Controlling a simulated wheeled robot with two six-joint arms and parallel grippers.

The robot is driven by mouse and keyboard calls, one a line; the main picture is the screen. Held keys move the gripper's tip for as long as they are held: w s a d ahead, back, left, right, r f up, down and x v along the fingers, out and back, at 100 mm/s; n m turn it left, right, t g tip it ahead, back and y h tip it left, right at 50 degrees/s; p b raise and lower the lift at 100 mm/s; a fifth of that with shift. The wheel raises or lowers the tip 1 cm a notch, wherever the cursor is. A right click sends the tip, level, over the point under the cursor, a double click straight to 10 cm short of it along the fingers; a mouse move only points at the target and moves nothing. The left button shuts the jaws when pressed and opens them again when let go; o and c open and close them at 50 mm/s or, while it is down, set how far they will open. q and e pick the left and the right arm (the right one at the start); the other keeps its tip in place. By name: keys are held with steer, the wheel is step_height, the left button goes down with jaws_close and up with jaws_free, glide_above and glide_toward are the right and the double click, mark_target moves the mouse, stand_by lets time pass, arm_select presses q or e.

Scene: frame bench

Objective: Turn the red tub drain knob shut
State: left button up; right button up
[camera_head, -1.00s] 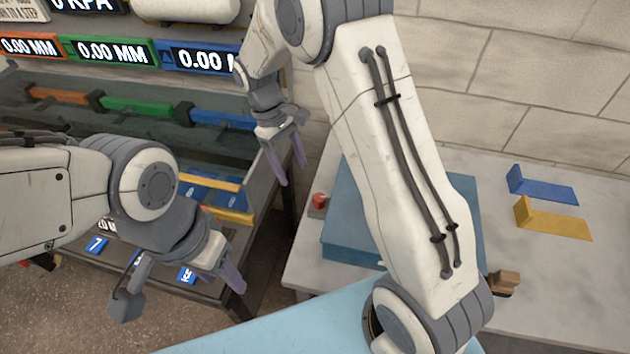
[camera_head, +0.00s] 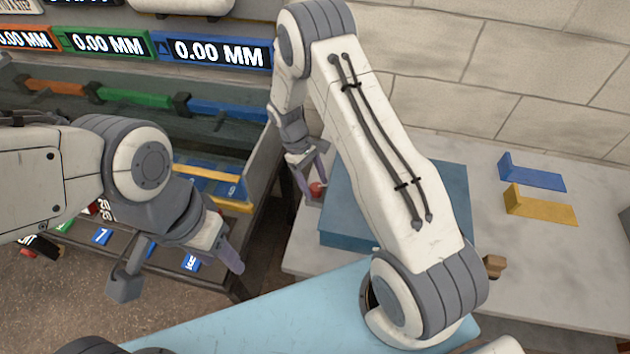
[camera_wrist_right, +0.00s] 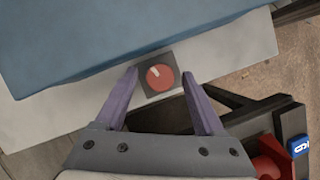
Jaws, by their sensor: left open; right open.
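The red tub drain knob (camera_head: 317,190) sits beside the blue tub (camera_head: 345,238), at the left end of the pale bench top. In the right wrist view the knob (camera_wrist_right: 160,76) is a red disc with a pale mark on a dark square plate. My right gripper (camera_head: 313,180) is open, with its fingers close to the knob in the head view. In the right wrist view, the fingertips of that gripper (camera_wrist_right: 160,78) lie either side of the knob; I cannot tell whether they touch it. My left gripper (camera_head: 232,262) is open and empty, low over the rack at the left.
A blue bracket (camera_head: 535,179) and a yellow bracket (camera_head: 545,208) lie on the bench at the right. A small brown block (camera_head: 494,266) is near them. A rack with coloured bars (camera_head: 228,108) stands at the left under digital displays (camera_head: 218,52).

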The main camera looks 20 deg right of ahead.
steer(key=shift+f, duration=0.15)
jaws_close()
